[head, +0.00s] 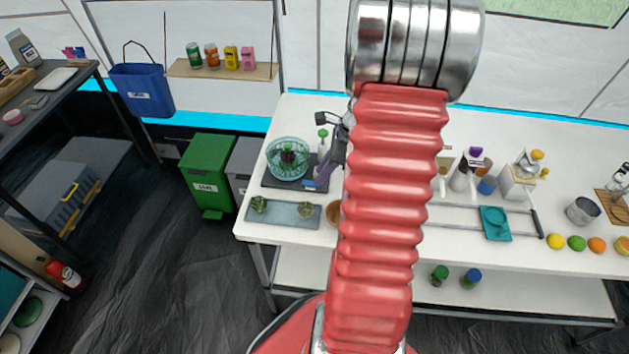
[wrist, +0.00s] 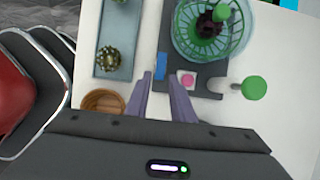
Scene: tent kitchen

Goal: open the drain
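No part is plainly recognisable as the drain. In the wrist view, a dark tray (wrist: 206,84) carries a green see-through mesh bowl (wrist: 190,45) with a dark item inside. The bowl also shows in the head view (head: 287,169). My gripper (wrist: 157,76) has its two purple-grey fingers apart, with nothing seen held between them. Its tips appear over the tray's near edge, close to the blue tab and left of the pink button; their height is unclear.
A green-topped white item (wrist: 254,88) stands right of the tray. A grey-blue tray with cactus-like plants (wrist: 118,40) and a wooden bowl (wrist: 103,101) lie left. A teal mat (head: 495,223) and several fruits are further right on the white counter. My arm hides the counter's middle.

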